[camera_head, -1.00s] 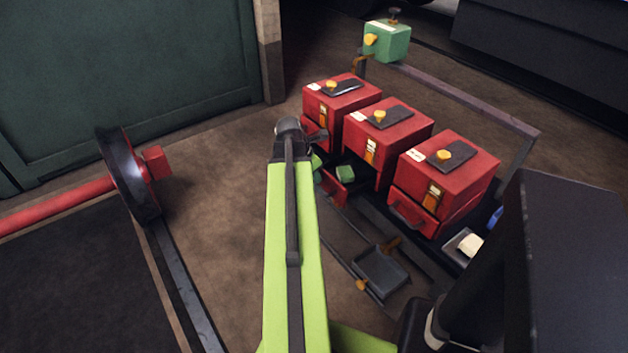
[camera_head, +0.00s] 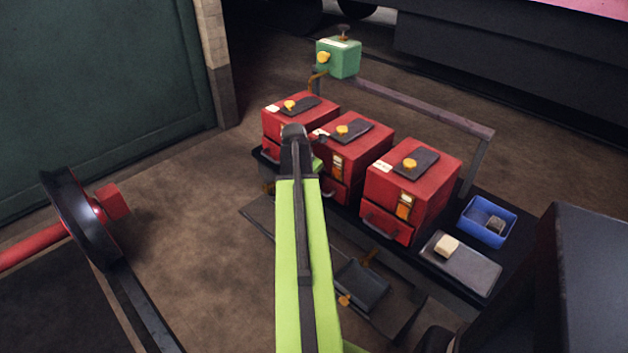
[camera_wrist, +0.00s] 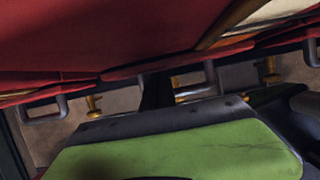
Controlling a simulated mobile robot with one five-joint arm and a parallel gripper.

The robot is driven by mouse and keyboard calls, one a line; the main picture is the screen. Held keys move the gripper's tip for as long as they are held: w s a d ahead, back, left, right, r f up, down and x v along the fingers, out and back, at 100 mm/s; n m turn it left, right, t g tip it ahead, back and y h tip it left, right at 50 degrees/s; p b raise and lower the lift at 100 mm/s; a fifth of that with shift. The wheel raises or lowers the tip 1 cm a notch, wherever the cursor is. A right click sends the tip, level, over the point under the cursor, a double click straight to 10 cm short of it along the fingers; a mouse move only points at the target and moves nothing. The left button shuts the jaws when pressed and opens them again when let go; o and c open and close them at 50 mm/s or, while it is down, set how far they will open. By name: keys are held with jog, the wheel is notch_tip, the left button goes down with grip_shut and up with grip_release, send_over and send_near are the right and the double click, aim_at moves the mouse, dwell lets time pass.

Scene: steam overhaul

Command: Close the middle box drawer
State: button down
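The middle red box (camera_head: 357,152) stands in a row between two like boxes. Its drawer front (camera_head: 334,187) shows low down with a grey handle, partly hidden by my arm. The drawer looks in or nearly in; I cannot tell whether it is fully flush. My gripper is mostly hidden behind my green arm, with a green part showing close to the left side of the middle box. In the wrist view, red fronts with handles (camera_wrist: 195,82) are just above a green, dark-edged surface. The fingertips do not show clearly, so open or shut cannot be told.
The right red box (camera_head: 415,185) and left red box (camera_head: 275,122) flank it. A blue bin (camera_head: 468,226), a grey tray (camera_head: 470,272) with a pale block (camera_head: 446,245), and a green box (camera_head: 345,62) are nearby. A wheel (camera_head: 75,215) stands left, with bare floor between.

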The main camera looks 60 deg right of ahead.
jog(key=shift+s+d+r, duration=0.1)
jog(key=shift+s+d, duration=0.15)
jog(key=shift+d, duration=0.25)
jog(key=shift+r, duration=0.1)
jog(key=shift+a+r+p, duration=0.1)
jog(key=shift+r+p, duration=0.15)
jog(key=shift+p, duration=0.2)
jog(key=a+p+v, duration=0.1)
jog(key=p+v, duration=0.7)
jog(key=v, duration=0.1)
jog(key=shift+w, duration=0.25)
jog(key=shift+a, duration=0.1)
